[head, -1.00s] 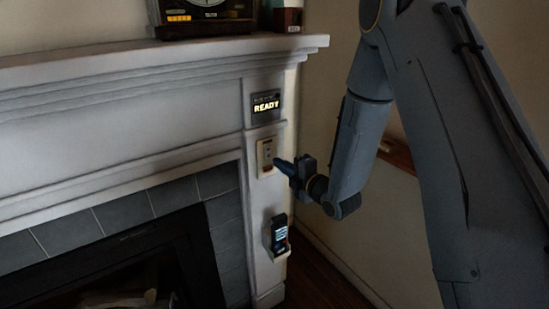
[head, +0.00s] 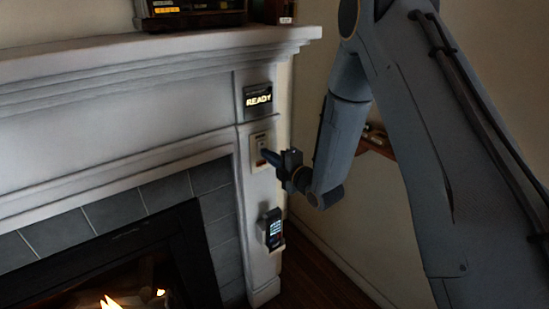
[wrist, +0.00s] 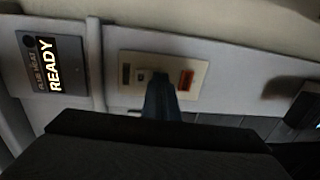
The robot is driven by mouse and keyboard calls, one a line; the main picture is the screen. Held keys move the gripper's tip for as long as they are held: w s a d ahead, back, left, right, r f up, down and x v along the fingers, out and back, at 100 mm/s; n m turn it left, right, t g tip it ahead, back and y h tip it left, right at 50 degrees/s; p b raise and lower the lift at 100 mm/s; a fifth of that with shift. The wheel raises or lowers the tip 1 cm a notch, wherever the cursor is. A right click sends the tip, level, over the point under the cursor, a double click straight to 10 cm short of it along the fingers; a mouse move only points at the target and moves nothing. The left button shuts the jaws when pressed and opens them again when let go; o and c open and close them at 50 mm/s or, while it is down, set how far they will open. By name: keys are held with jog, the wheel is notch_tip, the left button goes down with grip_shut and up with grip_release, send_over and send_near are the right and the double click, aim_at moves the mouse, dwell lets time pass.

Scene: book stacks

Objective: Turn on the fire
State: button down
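The fireplace (head: 50,228) is at the left of the head view, with orange flames (head: 109,303) showing at the bottom of its dark opening. A pale switch plate (head: 259,140) is on the right post of the surround. In the wrist view the switch plate (wrist: 136,67) has a dark slot at left and an orange-red rocker (wrist: 186,80) at right. My gripper (head: 268,156) is shut, with its fingers together as one narrow tip. The tip (wrist: 160,82) is at the plate, just left of the rocker in the wrist view. I cannot tell whether it touches.
A display reading READY (head: 258,100) is above the plate and also shows in the wrist view (wrist: 55,80). A dark remote-like device (head: 273,228) sits in a holder below. The mantel shelf (head: 200,42) juts out overhead. A wall is at right.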

jog(key=f+b+v, duration=0.2)
jog(key=b+v, duration=0.1)
jog(key=v, duration=1)
jog(key=shift+s+d+f+b, duration=0.2)
jog(key=shift+s+f+b, duration=0.15)
jog(key=shift+s, duration=0.1)
jog(key=s+d+f+m+g+h, duration=0.2)
jog(key=d+m+g+h, duration=0.15)
jog(key=d+m, duration=0.3)
jog(key=s+d+f+m+g+h, duration=0.1)
jog(key=s+d+m+g+h, duration=0.15)
jog(key=d+m+h, duration=0.4)
jog(key=s+r+m+g, duration=0.2)
jog(key=s+m+g, duration=0.4)
jog(key=s+m, duration=0.6)
jog(key=s+d, duration=0.1)
jog(key=s, duration=0.4)
jog(key=shift+s+r+g, duration=0.2)
jog(key=shift+g, duration=0.2)
